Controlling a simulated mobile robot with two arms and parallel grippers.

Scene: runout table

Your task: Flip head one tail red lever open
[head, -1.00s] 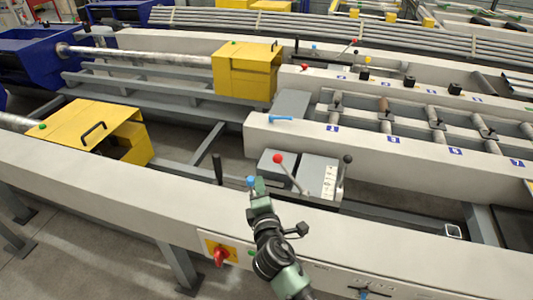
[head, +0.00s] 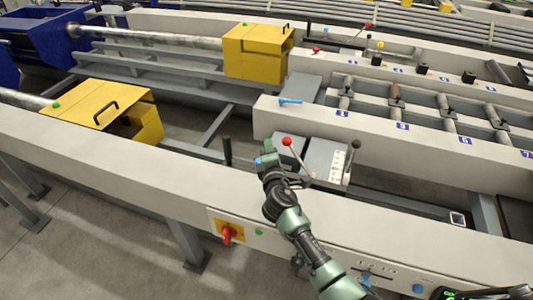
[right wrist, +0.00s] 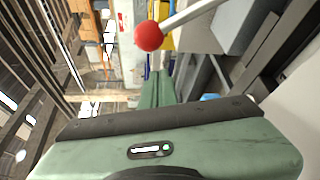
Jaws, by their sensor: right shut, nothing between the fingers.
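The red-knobbed lever (head: 286,142) stands on the grey lever box by the near beam. Its pale rod slants from the knob at upper left down to the right. My right gripper (head: 265,157) is just left of the knob and a little nearer to me, with fingers shut and empty. In the right wrist view the red knob (right wrist: 149,36) and its rod are close, beyond the shut fingers (right wrist: 158,88) and apart from them in the picture. I cannot tell whether any part of the gripper touches the lever. My left gripper is not in view.
A black-knobbed lever (head: 356,145) stands right of the red one, by a white scale plate (head: 338,165). A dark upright post (head: 228,152) is left of my gripper. The near beam (head: 180,172) carries a red switch (head: 227,233). A yellow cover (head: 100,115) stands left.

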